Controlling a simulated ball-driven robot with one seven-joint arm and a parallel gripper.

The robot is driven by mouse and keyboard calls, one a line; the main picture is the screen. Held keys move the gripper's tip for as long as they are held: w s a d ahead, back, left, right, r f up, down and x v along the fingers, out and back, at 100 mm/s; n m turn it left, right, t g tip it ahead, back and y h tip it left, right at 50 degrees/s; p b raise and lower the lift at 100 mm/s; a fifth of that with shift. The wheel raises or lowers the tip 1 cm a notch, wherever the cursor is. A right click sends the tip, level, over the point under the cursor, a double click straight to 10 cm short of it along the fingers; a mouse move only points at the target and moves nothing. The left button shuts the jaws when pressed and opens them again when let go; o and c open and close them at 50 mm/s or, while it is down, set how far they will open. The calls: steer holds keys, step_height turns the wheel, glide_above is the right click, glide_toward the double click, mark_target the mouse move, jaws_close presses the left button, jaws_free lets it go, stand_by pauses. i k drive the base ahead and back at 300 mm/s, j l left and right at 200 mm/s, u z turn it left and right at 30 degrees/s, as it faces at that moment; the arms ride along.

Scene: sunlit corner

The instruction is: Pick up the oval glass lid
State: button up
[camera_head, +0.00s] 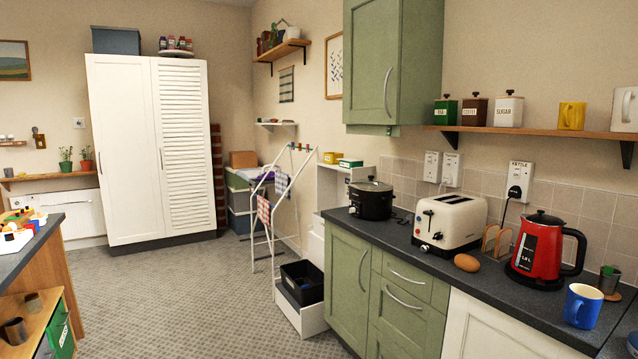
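A black slow cooker (371,203) stands at the far left end of the dark worktop. A low oval lid with a small dark knob (371,178) appears to sit on top of it. At this distance I cannot tell clearly that the lid is glass. No other oval lid shows in view. My gripper is not in view.
A white drying rack (282,205) and black crate (302,283) stand left. The middle floor is clear.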

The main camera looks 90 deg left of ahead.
mark_target(371, 185)
steer(key=u, duration=2.3)
steer(key=i+u, duration=0.15)
steer(key=i, duration=0.6)
